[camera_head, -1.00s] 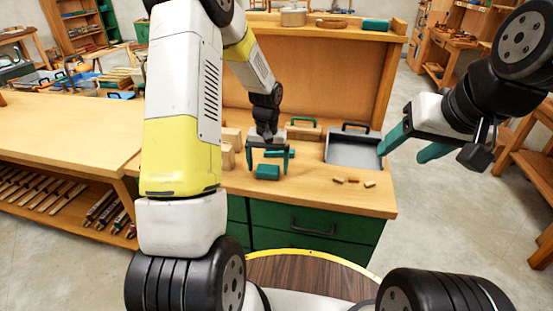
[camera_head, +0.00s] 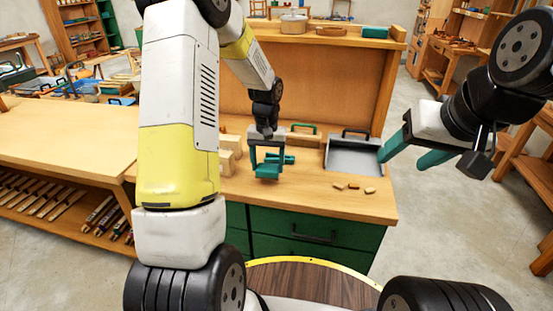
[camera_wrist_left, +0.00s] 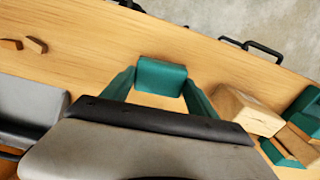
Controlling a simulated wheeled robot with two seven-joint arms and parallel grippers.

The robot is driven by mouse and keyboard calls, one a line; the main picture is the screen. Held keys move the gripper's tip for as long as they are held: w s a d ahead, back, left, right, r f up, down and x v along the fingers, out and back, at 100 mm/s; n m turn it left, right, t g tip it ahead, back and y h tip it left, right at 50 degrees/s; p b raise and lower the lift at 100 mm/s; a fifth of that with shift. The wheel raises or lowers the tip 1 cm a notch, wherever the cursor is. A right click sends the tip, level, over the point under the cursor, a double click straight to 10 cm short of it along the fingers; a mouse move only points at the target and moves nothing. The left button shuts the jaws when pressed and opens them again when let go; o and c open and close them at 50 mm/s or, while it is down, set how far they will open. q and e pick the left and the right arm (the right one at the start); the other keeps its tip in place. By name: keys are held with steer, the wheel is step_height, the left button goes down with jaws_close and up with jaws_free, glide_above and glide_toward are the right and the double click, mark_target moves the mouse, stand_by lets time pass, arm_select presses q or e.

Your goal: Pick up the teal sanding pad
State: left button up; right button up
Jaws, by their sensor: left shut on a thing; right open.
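The teal sanding pad (camera_head: 266,172) is a small block at the workbench, left of the grey tray. My left gripper (camera_head: 267,164) reaches down from behind and is shut on it. In the left wrist view the pad (camera_wrist_left: 160,77) sits between the two teal fingers of the left gripper (camera_wrist_left: 158,88), against the wooden top. I cannot tell whether the pad is clear of the bench. My right gripper (camera_head: 411,153) is open and empty, in the air right of the tray.
A grey metal tray (camera_head: 353,160) with a black handle stands on the bench. Several small wood scraps (camera_head: 353,187) lie in front of it. Wooden blocks (camera_head: 228,155) stand left of the left gripper. Another teal item (camera_head: 288,159) is close behind the pad. The bench's front right is mostly clear.

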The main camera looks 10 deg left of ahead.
arm_select(q)
steer(key=s+a+r, duration=0.2)
steer(key=s, duration=1.4)
steer(key=shift+a, duration=0.4)
steer(key=shift+w, duration=0.1)
